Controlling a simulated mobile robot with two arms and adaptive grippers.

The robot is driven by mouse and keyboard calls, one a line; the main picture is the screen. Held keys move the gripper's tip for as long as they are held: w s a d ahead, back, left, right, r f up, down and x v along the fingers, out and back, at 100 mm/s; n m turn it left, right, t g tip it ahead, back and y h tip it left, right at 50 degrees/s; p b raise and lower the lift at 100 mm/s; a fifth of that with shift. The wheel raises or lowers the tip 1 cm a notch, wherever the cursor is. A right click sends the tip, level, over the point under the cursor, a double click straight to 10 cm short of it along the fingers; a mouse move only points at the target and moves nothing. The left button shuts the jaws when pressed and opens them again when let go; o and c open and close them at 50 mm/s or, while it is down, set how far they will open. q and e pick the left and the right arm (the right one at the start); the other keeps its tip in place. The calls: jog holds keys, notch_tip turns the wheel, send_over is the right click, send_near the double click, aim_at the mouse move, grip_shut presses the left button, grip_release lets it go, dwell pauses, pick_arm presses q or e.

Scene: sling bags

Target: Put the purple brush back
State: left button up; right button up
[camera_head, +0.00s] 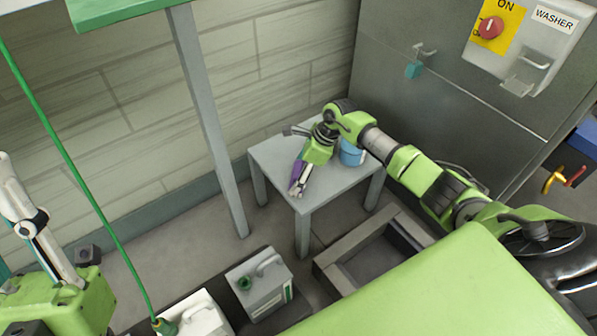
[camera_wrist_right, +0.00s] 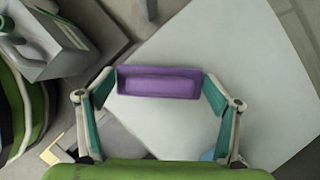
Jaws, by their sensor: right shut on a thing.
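The purple brush (camera_head: 296,178) is held over the small grey table (camera_head: 274,157). My right gripper (camera_head: 299,186) is shut on it, pointing down near the table's front edge. In the right wrist view, the purple block of the brush (camera_wrist_right: 160,83) sits between the two fingers, which touch its ends, with the pale tabletop (camera_wrist_right: 225,50) behind it. I cannot tell whether the brush touches the tabletop. A blue bucket (camera_head: 352,153) stands on the table to the right of the gripper, partly hidden by my arm. My left gripper is not visible.
A framed floor basin (camera_head: 370,262) lies in front. A grey post (camera_head: 208,120) stands left.

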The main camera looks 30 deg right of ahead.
jog(key=o, duration=1.1)
jog(key=shift+c, duration=0.2)
